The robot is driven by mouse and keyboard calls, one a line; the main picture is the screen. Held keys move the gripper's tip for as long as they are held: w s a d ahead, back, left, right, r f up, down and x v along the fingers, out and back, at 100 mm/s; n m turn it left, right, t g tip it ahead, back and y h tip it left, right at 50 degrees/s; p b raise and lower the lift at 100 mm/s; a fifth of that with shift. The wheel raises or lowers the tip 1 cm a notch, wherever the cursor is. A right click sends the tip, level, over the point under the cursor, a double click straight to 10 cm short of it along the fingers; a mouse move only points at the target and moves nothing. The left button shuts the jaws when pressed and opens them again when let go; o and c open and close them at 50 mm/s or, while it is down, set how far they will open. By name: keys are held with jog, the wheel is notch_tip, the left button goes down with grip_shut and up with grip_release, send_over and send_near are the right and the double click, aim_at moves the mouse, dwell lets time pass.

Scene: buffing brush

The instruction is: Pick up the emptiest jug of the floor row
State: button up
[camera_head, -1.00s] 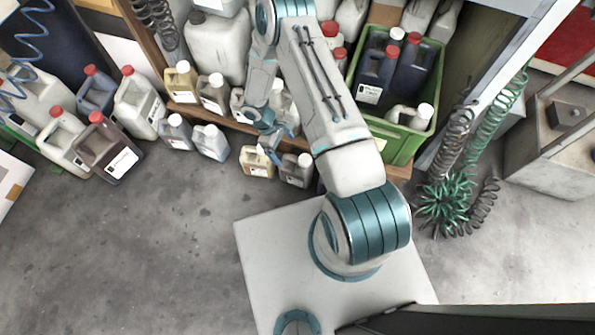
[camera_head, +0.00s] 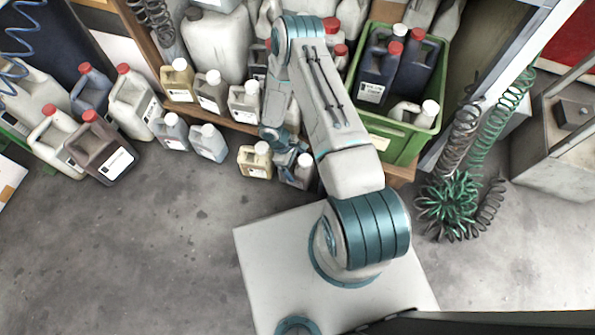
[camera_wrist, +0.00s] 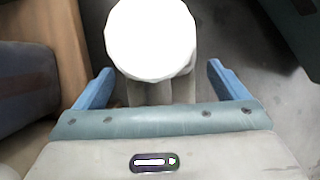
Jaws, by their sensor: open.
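The floor row holds small white-capped jugs in front of the shelf: a grey jug (camera_head: 171,131), a pale bluish-grey jug (camera_head: 208,142), a yellowish jug (camera_head: 255,161) and a grey jug (camera_head: 304,172) at the right end. Their fill levels are hard to tell. My gripper (camera_head: 288,156) is at the right-end jug and partly hides it. In the wrist view, a large white cap (camera_wrist: 150,38) and a grey jug body (camera_wrist: 160,92) show between the two blue fingers of my gripper (camera_wrist: 160,70). The fingers are apart, with visible gaps on both sides of the jug.
More jugs stand on the low wooden shelf (camera_head: 232,124) behind the row. Larger red-capped jugs, such as a brown one (camera_head: 103,150), stand at the left. A green crate (camera_head: 400,150) with dark jugs is at the right. The front floor (camera_head: 130,250) is clear.

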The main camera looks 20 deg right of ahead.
jog(key=c, duration=1.5)
